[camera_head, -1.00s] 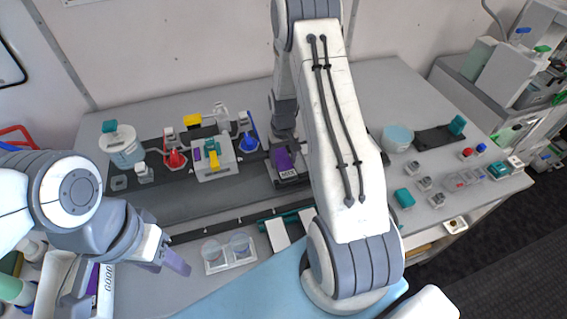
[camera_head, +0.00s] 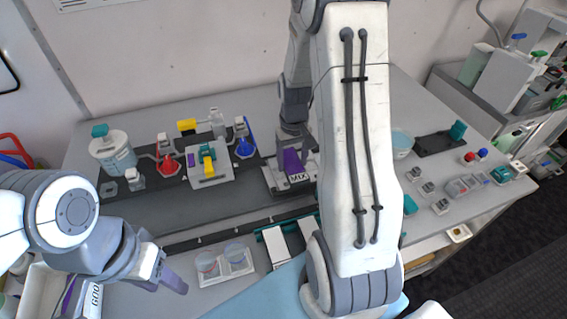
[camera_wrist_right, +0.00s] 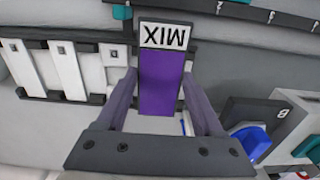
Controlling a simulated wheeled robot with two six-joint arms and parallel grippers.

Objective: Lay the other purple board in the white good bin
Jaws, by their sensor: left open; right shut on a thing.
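A purple board (camera_head: 291,160) is at the station with the MIX label (camera_head: 298,177) in the head view. In the right wrist view the purple board (camera_wrist_right: 164,85) lies between the two fingers of my right gripper (camera_wrist_right: 160,95), which is shut on it, just beside the MIX label (camera_wrist_right: 164,36). The white good bin (camera_head: 36,287) is at the lower left, partly hidden by my left arm. Something purple (camera_head: 68,297) shows inside it. My left gripper (camera_head: 170,280) is open and empty beside the bin. My right arm hides part of the bench.
Two clear cups (camera_head: 222,260) sit at the front. White slabs in a teal-edged rack (camera_head: 275,245) lie near the bench's front.

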